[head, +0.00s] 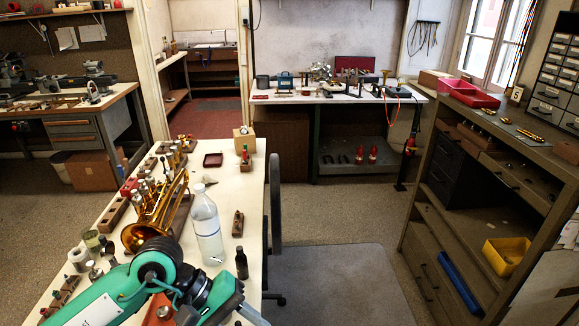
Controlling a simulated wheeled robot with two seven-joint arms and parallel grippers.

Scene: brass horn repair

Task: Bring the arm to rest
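One of my arms, green and black (125,285), comes in from the lower left over the near end of the white workbench (225,180). Its black joint and grey metal parts run down to the bottom edge of the head view, where they are cut off. No fingertips of my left gripper can be made out. My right arm and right gripper are not in the head view. The arm hides part of the near end of the bench.
Grey floor mat (335,287) is clear before the drawer cabinet (440,245).

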